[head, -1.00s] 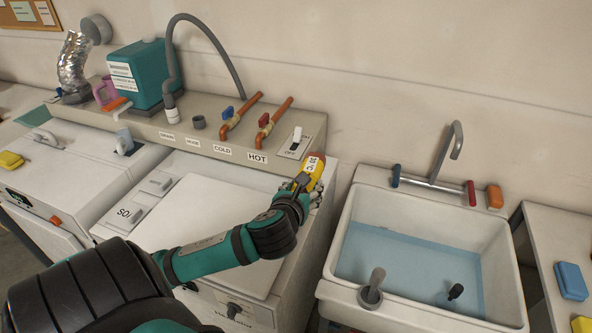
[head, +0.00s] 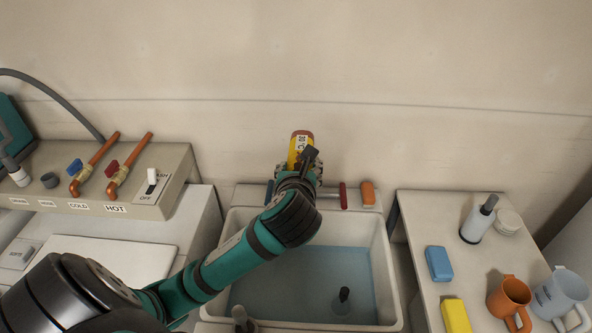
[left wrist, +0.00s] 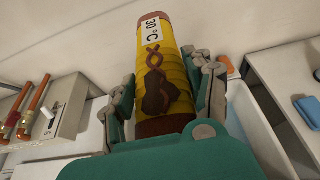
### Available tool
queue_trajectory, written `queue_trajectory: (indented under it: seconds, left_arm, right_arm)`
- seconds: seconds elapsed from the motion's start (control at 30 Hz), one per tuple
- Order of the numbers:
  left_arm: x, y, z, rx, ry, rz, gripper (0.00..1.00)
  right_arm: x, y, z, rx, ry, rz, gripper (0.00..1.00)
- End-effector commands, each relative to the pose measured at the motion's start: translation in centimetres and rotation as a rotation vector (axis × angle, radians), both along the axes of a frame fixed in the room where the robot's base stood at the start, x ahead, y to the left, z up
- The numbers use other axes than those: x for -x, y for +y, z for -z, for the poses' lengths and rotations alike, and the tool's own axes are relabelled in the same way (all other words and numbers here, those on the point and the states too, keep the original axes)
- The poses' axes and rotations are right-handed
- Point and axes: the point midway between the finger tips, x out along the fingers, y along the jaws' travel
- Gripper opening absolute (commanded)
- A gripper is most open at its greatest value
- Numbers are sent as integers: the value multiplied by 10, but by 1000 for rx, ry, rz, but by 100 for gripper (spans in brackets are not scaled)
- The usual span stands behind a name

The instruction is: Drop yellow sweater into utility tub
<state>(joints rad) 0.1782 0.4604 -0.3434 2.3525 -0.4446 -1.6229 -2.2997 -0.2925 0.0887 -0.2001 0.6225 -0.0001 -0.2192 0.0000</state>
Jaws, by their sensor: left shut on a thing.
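The yellow sweater (head: 299,146) is a rolled yellow bundle with reddish-brown ends and a white 30 °C label. My left gripper (head: 300,165) is shut on it above the back rim of the tub. In the left wrist view the sweater (left wrist: 166,75) stands between the fingers of the gripper (left wrist: 170,100), with a dark brown patch and a twisted brown pattern on its side. The white utility tub (head: 385,270) holds bluish water below my left arm, and the arm hides part of it. My right gripper is not in view.
A side table (head: 415,235) at right holds a blue block (head: 439,263), a yellow block (head: 456,316), an orange mug (head: 509,300), a pale mug (head: 560,295) and a grey-white bottle (head: 477,222). The washer (head: 110,257) with copper pipes stands left. The tub's faucet is mostly hidden behind my gripper.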

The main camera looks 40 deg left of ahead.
Motion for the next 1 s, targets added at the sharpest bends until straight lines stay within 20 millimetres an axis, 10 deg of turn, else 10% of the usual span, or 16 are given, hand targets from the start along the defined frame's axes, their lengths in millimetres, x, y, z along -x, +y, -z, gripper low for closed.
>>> queue_trajectory:
  seconds: [0.9,0.93,1.0]
  left_arm:
    - [0,0,58,0,-1,0,11]
    - [0,0,58,0,-1,0,55]
    - [0,0,58,-1,-1,0,64]
  right_arm:
    - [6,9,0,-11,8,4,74]
    - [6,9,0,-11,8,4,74]
    - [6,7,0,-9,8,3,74]
